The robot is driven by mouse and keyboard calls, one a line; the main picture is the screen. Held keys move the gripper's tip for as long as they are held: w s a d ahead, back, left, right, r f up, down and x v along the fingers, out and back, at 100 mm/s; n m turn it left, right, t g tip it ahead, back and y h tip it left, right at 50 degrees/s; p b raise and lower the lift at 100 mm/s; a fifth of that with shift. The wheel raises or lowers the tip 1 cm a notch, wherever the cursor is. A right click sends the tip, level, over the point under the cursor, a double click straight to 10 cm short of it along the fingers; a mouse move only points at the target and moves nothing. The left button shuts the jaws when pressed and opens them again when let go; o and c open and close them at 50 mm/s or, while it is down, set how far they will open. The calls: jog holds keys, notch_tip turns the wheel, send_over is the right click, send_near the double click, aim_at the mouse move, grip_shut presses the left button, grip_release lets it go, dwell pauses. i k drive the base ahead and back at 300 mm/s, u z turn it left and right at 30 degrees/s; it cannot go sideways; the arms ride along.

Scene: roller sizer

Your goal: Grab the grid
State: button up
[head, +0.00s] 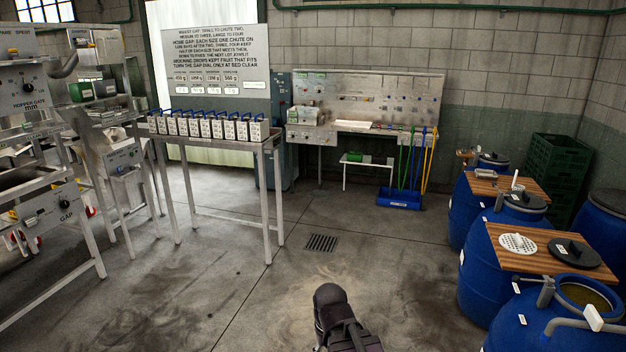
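A round white perforated disc (517,243), which looks like a grid, lies flat on a wooden board across a blue barrel at the right. A dark round lid with a handle (572,253) lies beside it on the same board (522,261). A rectangular slotted floor grate (321,242) is set in the concrete floor near the middle. A dark part of my arm shows at the bottom centre, well left of the disc and apart from everything. I cannot make out my gripper's fingers there.
Several blue barrels (478,285) line the right side, the nearest one open, with pipes. A metal table (207,140) holds a row of small blue-handled containers. Sizing machines (30,190) stand at the left. A workbench (358,129) stands at the back. The middle floor is clear.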

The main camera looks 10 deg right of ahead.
aim_at(518, 244)
jog(key=z, duration=0.05)
jog(key=i, duration=1.75)
jog(key=z, duration=0.6)
jog(key=i, duration=0.7)
jog(key=z, duration=1)
jog(key=i, duration=1.05)
jog(key=z, duration=0.6)
